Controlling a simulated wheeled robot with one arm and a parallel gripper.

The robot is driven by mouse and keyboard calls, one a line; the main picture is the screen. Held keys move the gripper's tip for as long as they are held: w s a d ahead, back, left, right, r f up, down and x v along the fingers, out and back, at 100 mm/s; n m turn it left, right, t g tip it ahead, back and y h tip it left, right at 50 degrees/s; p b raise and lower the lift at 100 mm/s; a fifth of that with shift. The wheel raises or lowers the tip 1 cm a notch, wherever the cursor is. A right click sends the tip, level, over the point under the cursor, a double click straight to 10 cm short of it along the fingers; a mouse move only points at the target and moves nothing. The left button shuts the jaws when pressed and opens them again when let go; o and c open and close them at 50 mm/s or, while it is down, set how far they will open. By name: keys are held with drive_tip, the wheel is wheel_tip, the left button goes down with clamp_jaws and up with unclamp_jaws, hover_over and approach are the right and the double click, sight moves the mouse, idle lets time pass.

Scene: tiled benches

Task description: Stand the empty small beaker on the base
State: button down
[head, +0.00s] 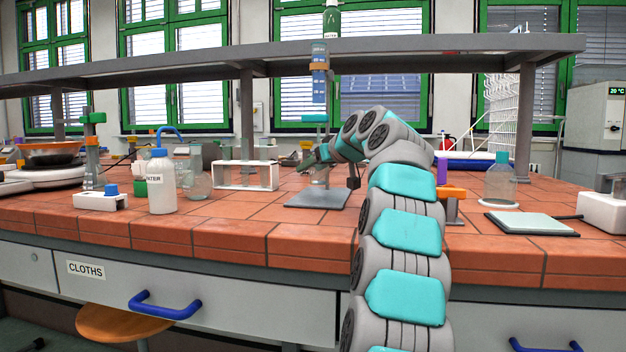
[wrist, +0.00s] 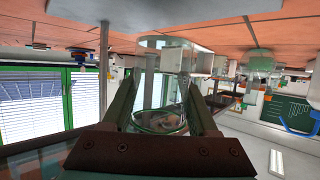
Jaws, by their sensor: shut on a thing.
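A clear glass beaker (wrist: 172,62) is between the two fingers of my gripper (wrist: 162,84) in the wrist view, which shows the scene upside down. The fingers are shut on its sides, and I see no contents in it. In the head view my gripper (head: 314,160) is at the end of the bent arm, above the grey base plate (head: 318,198) of a stand; the beaker is too small there to make out well. The base also shows in the wrist view (wrist: 72,12), with its rod rising from it. The gap between beaker and base is hard to judge.
A graduated tube (head: 319,82) hangs above the base. A white rack (head: 245,177) and a white wash bottle (head: 161,184) stand to the left. A purple and orange item (head: 450,190) and a bottle (head: 500,183) stand right. The tiled front is clear.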

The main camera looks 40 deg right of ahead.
drive_tip(key=shift+f+b, duration=0.3)
drive_tip(key=shift+f, duration=1.45)
drive_tip(key=shift+f, duration=0.2)
drive_tip(key=shift+c, duration=0.9)
unclamp_jaws()
drive_tip(key=shift+r, duration=0.1)
drive_tip(key=shift+r, duration=0.25)
drive_tip(key=v, duration=1.1)
drive_tip(key=shift+s+r+b, duration=0.1)
drive_tip(key=shift+s+b, duration=0.2)
drive_tip(key=shift+s, duration=0.1)
